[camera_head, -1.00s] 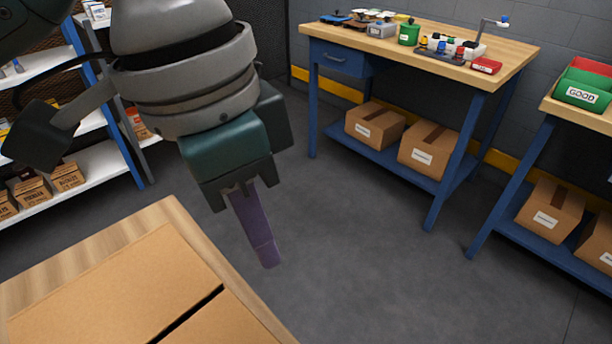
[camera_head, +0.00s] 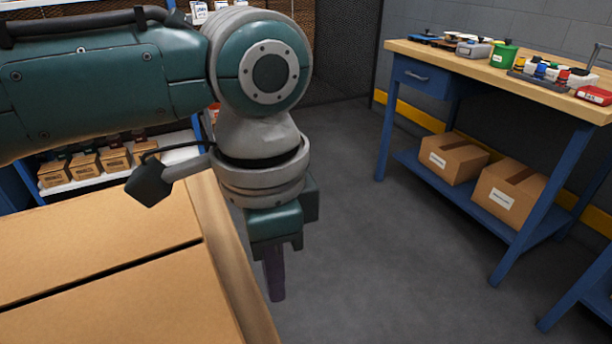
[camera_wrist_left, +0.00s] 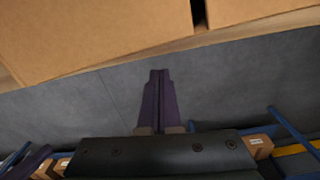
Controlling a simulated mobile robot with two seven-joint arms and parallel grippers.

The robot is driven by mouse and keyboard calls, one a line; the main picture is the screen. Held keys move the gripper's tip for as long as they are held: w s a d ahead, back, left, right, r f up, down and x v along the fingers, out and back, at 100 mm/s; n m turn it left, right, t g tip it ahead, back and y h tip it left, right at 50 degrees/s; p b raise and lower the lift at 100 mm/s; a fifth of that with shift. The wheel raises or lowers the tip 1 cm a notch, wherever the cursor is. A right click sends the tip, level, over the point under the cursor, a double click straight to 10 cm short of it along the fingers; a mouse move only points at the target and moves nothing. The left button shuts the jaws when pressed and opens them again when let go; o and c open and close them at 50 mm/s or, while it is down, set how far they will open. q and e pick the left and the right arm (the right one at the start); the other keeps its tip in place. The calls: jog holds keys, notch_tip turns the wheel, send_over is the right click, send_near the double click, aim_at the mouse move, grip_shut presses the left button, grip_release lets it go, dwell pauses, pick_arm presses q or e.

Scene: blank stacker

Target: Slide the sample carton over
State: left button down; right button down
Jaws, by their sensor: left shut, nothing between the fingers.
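Cardboard surfaces (camera_head: 110,290) lie on a wooden table (camera_head: 232,262) at the lower left of the head view, split by a dark gap. I cannot tell if they are one carton or two, or which is the sample carton. They also show at the top of the left wrist view (camera_wrist_left: 90,35). My left gripper (camera_head: 278,296) points down beside the table's right edge, over the floor and apart from the cardboard. Its dark purple fingers (camera_wrist_left: 159,75) are together with nothing between them. My right gripper is out of view.
A blue workbench (camera_head: 480,68) with small parts on top and cartons (camera_head: 508,193) on its lower shelf stands at the right. Shelves with small boxes (camera_head: 85,168) stand behind my left arm. Grey floor (camera_head: 400,270) is clear between table and workbench.

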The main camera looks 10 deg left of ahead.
pick_arm(q)
jog(key=a, duration=0.1)
jog(key=s+a, duration=0.1)
jog(key=a, duration=0.1)
jog(key=shift+s+r+p, duration=0.25)
jog(key=shift+p, duration=0.1)
jog(key=shift+s+a, duration=0.1)
jog(key=shift+a, duration=0.05)
